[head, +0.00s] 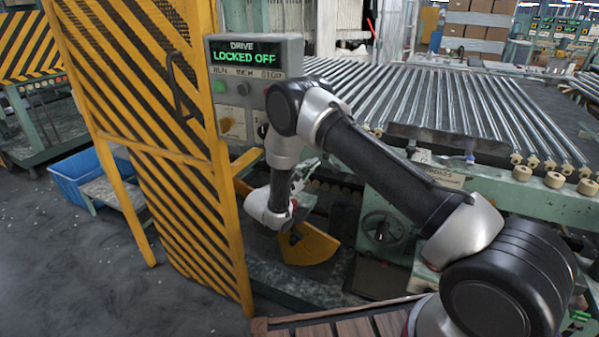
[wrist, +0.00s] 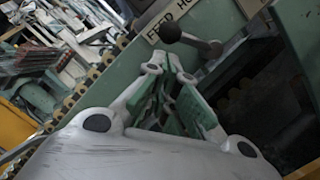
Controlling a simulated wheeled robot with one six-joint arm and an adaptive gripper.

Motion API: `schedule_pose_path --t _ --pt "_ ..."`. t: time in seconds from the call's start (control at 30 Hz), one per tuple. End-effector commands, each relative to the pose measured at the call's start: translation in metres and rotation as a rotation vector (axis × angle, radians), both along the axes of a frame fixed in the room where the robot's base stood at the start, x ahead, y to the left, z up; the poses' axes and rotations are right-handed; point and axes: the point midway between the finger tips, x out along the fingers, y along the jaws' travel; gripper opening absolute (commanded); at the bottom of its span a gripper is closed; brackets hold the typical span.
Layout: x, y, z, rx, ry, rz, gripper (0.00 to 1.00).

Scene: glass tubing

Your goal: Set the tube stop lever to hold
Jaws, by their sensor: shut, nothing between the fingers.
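In the wrist view, a dark lever (wrist: 192,40) with a ball at each end lies just beyond the fingertips. A pale label (wrist: 182,14) behind it reads "FEED HO", with the rest cut off. My gripper (wrist: 166,62) is shut and empty, its fingertips just below the lever's larger ball; I cannot tell whether they touch. In the head view, my gripper (head: 304,172) is small, partly behind my wrist, beside the green machine frame. I cannot make out the lever there.
A grey drive panel (head: 254,62) reads "LOCKED OFF". A yellow-and-black striped guard (head: 165,150) stands at left. Metal rollers (head: 440,95) fill the back right. A yellow quadrant plate (head: 310,247) and a handwheel (head: 383,226) sit low on the machine.

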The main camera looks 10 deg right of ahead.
Motion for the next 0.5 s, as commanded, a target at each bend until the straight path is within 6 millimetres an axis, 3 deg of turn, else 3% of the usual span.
schedule_pose_path --t 0.5 --pt "-0.0009 -0.0095 0.0049 0.001 -0.001 0.0 0.0"
